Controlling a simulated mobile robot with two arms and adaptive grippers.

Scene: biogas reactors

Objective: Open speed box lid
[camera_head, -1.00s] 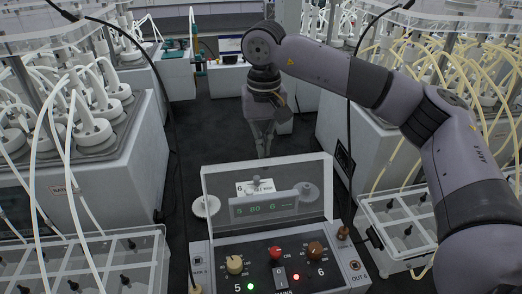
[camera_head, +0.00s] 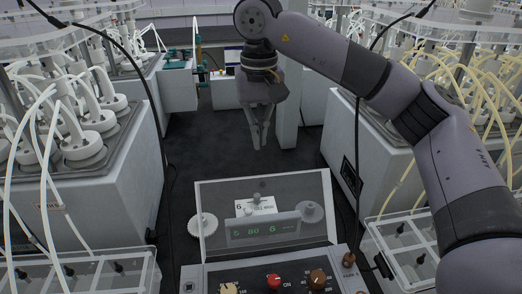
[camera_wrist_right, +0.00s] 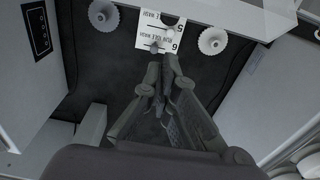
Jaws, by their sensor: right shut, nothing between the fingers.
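The speed box (camera_head: 220,276) stands low in the middle of the head view, its front cut off by the lower edge. Its clear lid (camera_head: 218,191) stands raised and tilted behind the row of knobs. A green-lit display (camera_head: 262,230) shows through it. My right gripper (camera_head: 260,147) is shut and empty, pointing down beyond the lid, apart from it in the head view. In the right wrist view its closed fingertips (camera_wrist_right: 162,62) overlap a white label card (camera_wrist_right: 153,32); contact cannot be told. My left gripper is out of view.
Reactor benches with tubes and white-capped vessels (camera_head: 82,147) line the left; more stand at the right (camera_head: 392,150). Clear bins (camera_head: 405,245) flank the box. Dark open floor (camera_head: 210,140) lies between the benches. A black cable (camera_head: 357,130) hangs near my right arm.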

